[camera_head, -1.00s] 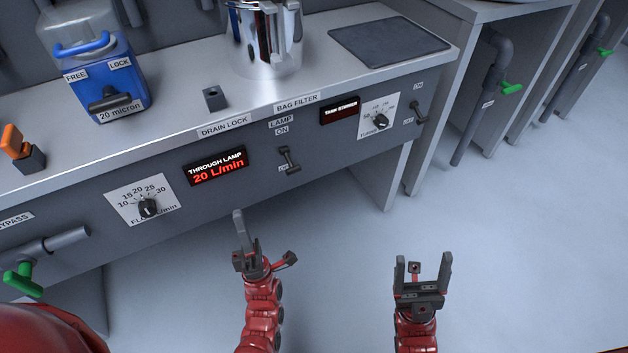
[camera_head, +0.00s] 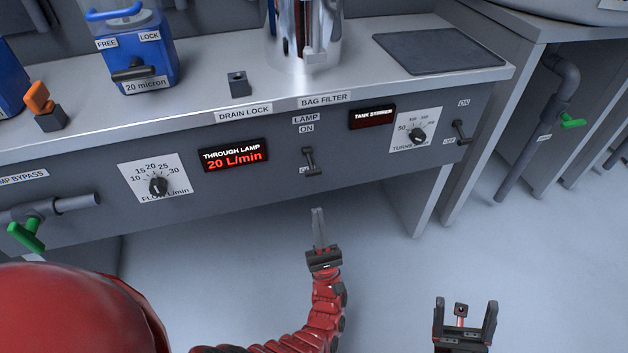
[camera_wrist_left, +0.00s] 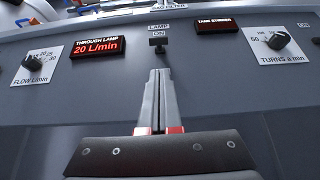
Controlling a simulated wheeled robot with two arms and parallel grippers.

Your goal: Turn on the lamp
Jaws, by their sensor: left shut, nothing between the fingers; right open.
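The lamp switch (camera_head: 309,161) is a dark toggle lever on the grey front panel, below a label (camera_head: 306,124) reading LAMP ON. It also shows in the left wrist view (camera_wrist_left: 158,46), just beyond my fingertips. My left gripper (camera_head: 317,212) is shut and empty, below the switch in the head view and apart from it in the picture. In the left wrist view its closed fingers (camera_wrist_left: 160,72) point at the switch. My right gripper (camera_head: 466,310) is open and empty, low at the right, away from the panel.
Left of the switch are a red display (camera_head: 234,156) reading THROUGH LAMP 20 L/min and a flow knob (camera_head: 158,186). To the right are the tank stirrer display (camera_head: 372,116), a turns knob (camera_head: 417,135) and another toggle (camera_head: 460,132). The floor below is clear.

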